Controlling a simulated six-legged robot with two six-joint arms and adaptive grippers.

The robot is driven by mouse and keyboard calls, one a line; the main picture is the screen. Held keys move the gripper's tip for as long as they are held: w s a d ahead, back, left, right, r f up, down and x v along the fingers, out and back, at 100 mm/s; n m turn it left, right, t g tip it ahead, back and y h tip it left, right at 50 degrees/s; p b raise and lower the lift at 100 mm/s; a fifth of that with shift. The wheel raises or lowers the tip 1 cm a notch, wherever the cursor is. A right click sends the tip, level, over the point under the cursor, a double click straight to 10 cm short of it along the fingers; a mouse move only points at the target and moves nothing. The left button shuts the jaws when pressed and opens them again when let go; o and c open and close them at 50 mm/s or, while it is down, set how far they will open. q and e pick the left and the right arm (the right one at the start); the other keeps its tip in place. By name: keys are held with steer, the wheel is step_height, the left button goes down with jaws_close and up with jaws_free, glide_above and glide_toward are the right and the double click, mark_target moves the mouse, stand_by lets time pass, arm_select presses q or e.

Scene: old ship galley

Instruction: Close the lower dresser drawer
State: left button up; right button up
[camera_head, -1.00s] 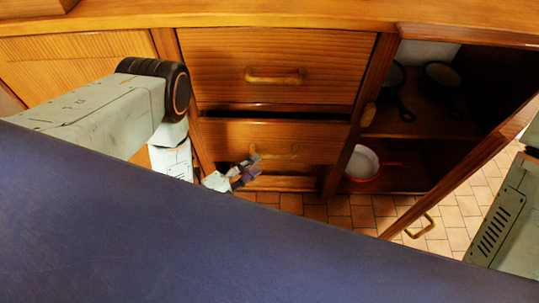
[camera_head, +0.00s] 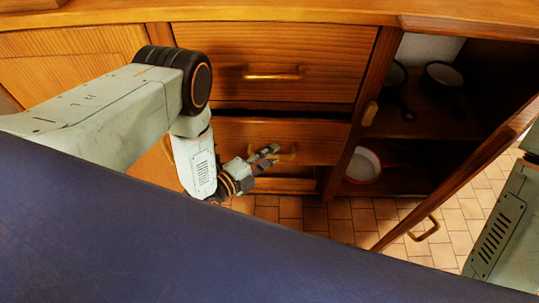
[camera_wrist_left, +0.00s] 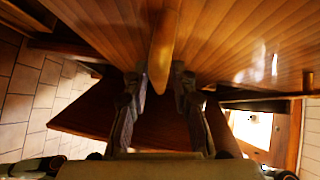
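The lower dresser drawer (camera_head: 325,140) stands a little out from the dresser, with a dark gap above its front. Its curved wooden handle (camera_head: 288,149) is on the front. My left gripper (camera_head: 272,156) is at this handle, in front of the drawer. In the left wrist view the handle (camera_wrist_left: 163,45) runs toward the space between the two fingers (camera_wrist_left: 161,85), which are apart. I cannot tell whether they touch it. The drawer front (camera_wrist_left: 225,45) is close to the fingertips. My right gripper is out of view.
The upper drawer (camera_head: 215,65) is shut above. The tiled floor (camera_head: 300,210) below the drawers is clear.

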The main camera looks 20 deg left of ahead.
mark_target(268, 145)
arm_select(q)
jaws_close()
stand_by(0.4)
steer(key=w, duration=0.2)
steer(key=w+a+b, duration=0.1)
steer(key=shift+w+a, duration=0.1)
steer(key=shift+w, duration=0.3)
steer(key=shift+r, duration=0.1)
steer(key=shift+o, duration=1.2)
jaws_free()
steer(key=shift+w, duration=0.1)
steer(key=shift+o, duration=0.4)
